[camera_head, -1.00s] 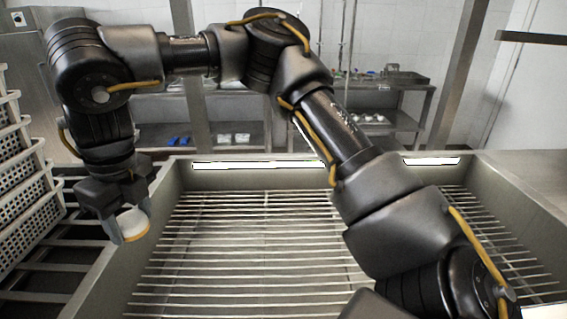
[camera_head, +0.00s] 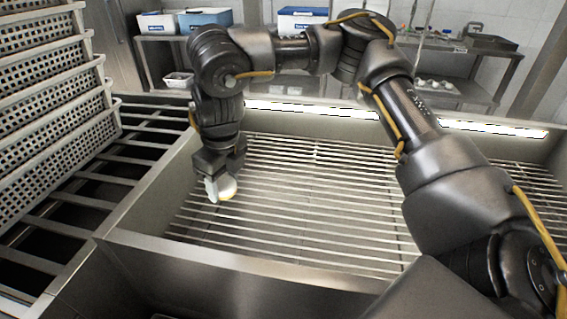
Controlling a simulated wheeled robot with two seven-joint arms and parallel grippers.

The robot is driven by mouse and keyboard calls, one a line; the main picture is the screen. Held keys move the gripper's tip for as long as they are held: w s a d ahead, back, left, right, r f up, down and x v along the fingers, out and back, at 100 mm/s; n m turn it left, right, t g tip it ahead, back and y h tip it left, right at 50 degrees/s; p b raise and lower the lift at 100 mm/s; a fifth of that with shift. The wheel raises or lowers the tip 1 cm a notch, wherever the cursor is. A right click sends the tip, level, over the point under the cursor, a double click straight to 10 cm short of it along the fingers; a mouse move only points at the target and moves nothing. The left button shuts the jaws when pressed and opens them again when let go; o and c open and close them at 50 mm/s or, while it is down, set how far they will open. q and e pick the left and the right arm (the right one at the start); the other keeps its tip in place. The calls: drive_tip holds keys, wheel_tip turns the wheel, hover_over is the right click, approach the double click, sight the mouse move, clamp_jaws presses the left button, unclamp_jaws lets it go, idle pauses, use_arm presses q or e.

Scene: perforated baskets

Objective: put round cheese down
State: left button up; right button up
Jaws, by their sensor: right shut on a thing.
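I cannot tell how far the cheese is above the slats. My right arm comes in from the right and arches across the view. My left gripper is not in view.
Stacked perforated baskets (camera_head: 50,110) stand at the left on a barred rack (camera_head: 75,210). The basin's front rim (camera_head: 230,268) and left wall are near the gripper. The slats right of the gripper are bare. Tables with blue and white boxes (camera_head: 303,20) stand at the back.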

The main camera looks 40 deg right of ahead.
drive_tip(key=w+d+f, duration=0.4)
drive_tip(key=d, duration=0.4)
drive_tip(key=b, duration=0.1)
hover_over(257, 194)
drive_tip(key=s+a, duration=0.1)
wheel_tip(257, 194, down, 4)
drive_tip(key=shift+w+d+f, duration=0.25)
drive_tip(key=shift+d+f, duration=0.15)
drive_tip(key=shift+f, duration=0.1)
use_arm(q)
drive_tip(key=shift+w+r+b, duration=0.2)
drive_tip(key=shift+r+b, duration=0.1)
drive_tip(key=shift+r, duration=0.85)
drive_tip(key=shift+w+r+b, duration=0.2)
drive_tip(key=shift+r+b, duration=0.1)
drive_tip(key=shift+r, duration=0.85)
use_arm(e)
drive_tip(key=shift+w+d+f, duration=0.1)
drive_tip(key=shift+d+f, duration=0.05)
drive_tip(key=shift+f, duration=0.8)
drive_tip(key=shift+w+d+f, duration=0.1)
drive_tip(key=shift+f, duration=0.8)
drive_tip(key=shift+s, duration=0.1)
drive_tip(key=shift+f, duration=0.1)
drive_tip(key=o, duration=1)
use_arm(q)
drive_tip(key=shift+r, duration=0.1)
